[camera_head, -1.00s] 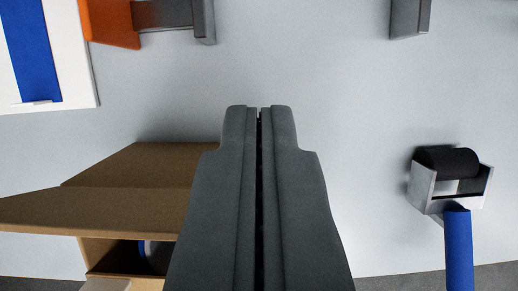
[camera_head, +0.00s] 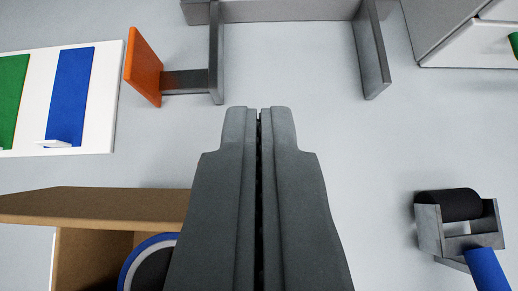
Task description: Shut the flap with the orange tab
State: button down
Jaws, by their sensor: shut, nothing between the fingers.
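My gripper (camera_head: 258,112) is shut and empty, its two dark grey fingers side by side in the middle of the picture. An orange tab (camera_head: 143,67) stands to the left of and beyond the fingertips. A short dark grey bar (camera_head: 185,83) joins it to a grey upright panel (camera_head: 216,60). This panel and a second grey panel (camera_head: 371,55) on the right stand at the ends of a light grey crosspiece (camera_head: 288,10) at the top edge. My fingertips are apart from all of these. I cannot tell which part is the flap.
A white board (camera_head: 30,104) with green and blue strips lies left. A brown box (camera_head: 85,258) with a blue-rimmed round thing (camera_head: 150,260) is lower left, close to my gripper. A metal holder with a black roller (camera_head: 449,205) is lower right. A grey-and-white unit (camera_head: 450,38) is upper right.

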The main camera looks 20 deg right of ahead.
jog(key=shift+s+a+f+t+h, duration=0.2)
jog(key=shift+s+a+f+t, duration=0.5)
jog(key=shift+s, duration=0.75)
jog(key=shift+s+a+f+t+h, duration=0.25)
jog(key=shift+s+f+t, duration=0.2)
jog(key=shift+s+f, duration=0.75)
jog(key=shift+s+a+f+t+h, duration=0.15)
jog(key=shift+s+a+f+t, duration=0.4)
jog(key=shift+s, duration=1.1)
jog(key=shift+s+f, duration=0.1)
jog(key=shift+f, duration=0.3)
jog(key=shift+s+f+t, duration=0.3)
jog(key=shift+f+t, duration=0.3)
jog(key=shift+f, duration=0.15)
